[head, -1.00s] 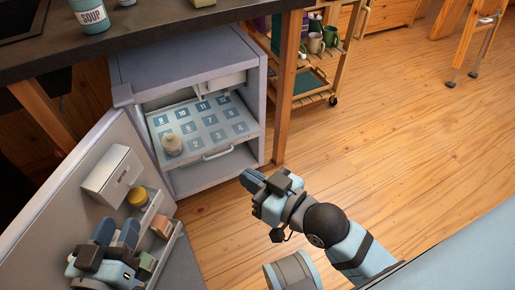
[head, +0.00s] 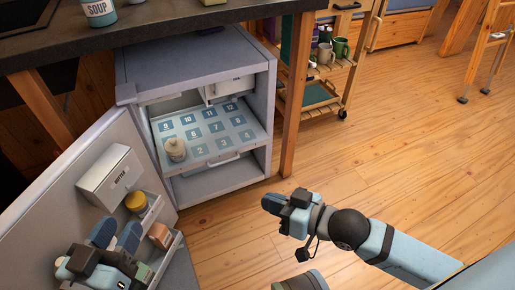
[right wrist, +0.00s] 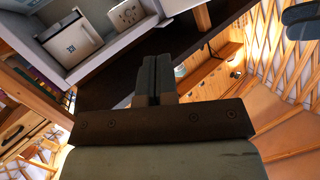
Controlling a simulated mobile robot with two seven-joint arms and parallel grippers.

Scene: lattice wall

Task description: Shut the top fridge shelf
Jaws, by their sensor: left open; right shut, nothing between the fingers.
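The top fridge shelf (head: 203,147) is a pale sliding tray with numbered blue squares, pulled out of the small grey fridge (head: 190,67). A light handle (head: 223,160) runs along its front edge. A small cream jar (head: 175,149) stands on its front left part. My right gripper (head: 272,204) is shut and empty, in front of and to the right of the shelf, apart from it. It also shows in the right wrist view (right wrist: 154,80). My left gripper (head: 116,236) is open at the lower left, in front of the fridge door's shelf.
The fridge door (head: 60,225) stands wide open at left, with a butter box (head: 111,174), a yellow-lidded jar (head: 136,202) and other items. A table leg (head: 297,95) stands right of the fridge, with a wooden trolley (head: 322,100) behind.

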